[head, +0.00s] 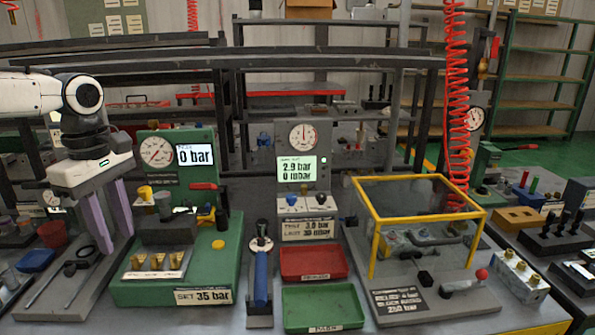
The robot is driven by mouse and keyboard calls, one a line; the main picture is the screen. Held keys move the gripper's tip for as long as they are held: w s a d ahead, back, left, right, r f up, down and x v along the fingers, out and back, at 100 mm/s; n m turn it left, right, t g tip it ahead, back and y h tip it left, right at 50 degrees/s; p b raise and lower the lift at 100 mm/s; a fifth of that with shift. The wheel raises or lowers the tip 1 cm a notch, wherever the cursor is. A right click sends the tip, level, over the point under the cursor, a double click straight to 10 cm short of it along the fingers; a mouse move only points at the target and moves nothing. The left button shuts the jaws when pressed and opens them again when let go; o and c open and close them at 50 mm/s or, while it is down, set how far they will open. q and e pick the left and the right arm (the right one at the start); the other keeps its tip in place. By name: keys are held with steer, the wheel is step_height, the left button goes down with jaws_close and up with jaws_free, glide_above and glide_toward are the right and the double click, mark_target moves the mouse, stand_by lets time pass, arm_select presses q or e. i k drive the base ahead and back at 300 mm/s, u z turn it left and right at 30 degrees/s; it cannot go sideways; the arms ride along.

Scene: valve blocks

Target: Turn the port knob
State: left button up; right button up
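A grey test unit (322,155) stands at the back middle, with a round dial and a lit display reading 2.9 bar. Two small dark knobs sit on its pale panel, a left knob (291,200) and a right knob (321,198). Their labels are too small to read, so I cannot tell which is the port knob. My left gripper (114,244) points down at the left, well away from these knobs. Its two purple fingers are apart with nothing seen between them. My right gripper is not in view.
A green pump unit (225,262) with a 0 bar display stands between my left gripper and the grey unit. A blue-handled tool (261,278), a red tray (313,278) and a green tray (322,324) lie in front. A yellow-framed guard (374,240) stands at the right.

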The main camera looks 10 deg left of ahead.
mark_target(291, 198)
steer(key=i, duration=0.9)
steer(key=z, duration=0.8)
